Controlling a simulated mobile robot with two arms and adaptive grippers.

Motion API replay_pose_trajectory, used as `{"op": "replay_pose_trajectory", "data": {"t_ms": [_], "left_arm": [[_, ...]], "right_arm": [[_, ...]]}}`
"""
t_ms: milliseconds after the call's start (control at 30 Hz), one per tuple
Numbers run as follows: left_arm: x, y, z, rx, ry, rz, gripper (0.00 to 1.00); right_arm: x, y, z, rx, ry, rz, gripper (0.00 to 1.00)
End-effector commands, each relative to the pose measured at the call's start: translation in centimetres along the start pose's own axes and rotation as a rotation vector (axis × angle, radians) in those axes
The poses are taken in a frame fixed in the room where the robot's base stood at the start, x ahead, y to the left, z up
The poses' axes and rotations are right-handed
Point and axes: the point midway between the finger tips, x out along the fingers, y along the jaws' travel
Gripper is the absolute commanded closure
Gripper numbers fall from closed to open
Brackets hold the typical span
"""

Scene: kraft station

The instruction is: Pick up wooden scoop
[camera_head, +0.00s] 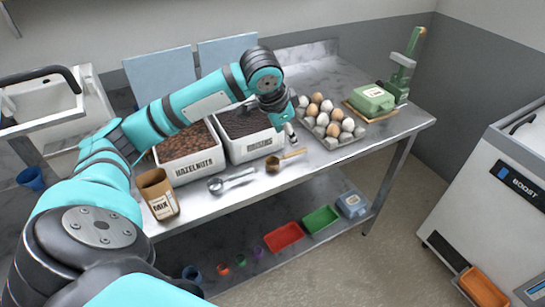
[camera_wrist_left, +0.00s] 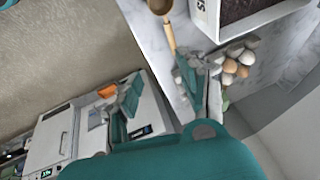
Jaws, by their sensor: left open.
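The wooden scoop (camera_head: 273,164) lies on the steel table, in front of the right-hand white bin. Its round brown bowl is to the left and its light handle points right. In the left wrist view the scoop (camera_wrist_left: 169,30) shows at the top, with its bowl cut by the frame edge. My left gripper (camera_head: 289,126) is open and empty, above the table's surface near the handle end and beside the bin's right corner. It is apart from the scoop. My right gripper is not in view.
White bins of hazelnuts (camera_head: 188,168) and dark raisins (camera_head: 250,146) stand behind the scoop. A metal scoop (camera_head: 230,181) and a paper mix bag (camera_head: 158,194) are to its left. An egg tray (camera_head: 345,140) is close on the right. The table's front edge is nearby.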

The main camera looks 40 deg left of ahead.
Motion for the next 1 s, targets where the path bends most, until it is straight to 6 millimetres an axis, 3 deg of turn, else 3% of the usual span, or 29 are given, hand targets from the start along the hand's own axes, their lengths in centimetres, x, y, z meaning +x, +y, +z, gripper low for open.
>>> {"op": "replay_pose_trajectory", "data": {"t_ms": [67,167,600,1000], "left_arm": [[-0.9,-1.2,-0.1,-0.02,0.001,-0.009,0.58],[-0.5,-1.7,-0.1,-0.031,-0.002,-0.007,0.58],[8.5,-1.8,-0.2,-0.031,0.0,-0.007,0.58],[12.3,-2.2,-0.1,-0.031,-0.001,-0.008,0.58]], "right_arm": [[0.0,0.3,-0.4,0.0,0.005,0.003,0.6],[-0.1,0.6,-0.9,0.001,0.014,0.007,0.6],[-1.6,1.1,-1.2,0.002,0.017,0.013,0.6],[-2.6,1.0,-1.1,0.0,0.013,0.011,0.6]]}}
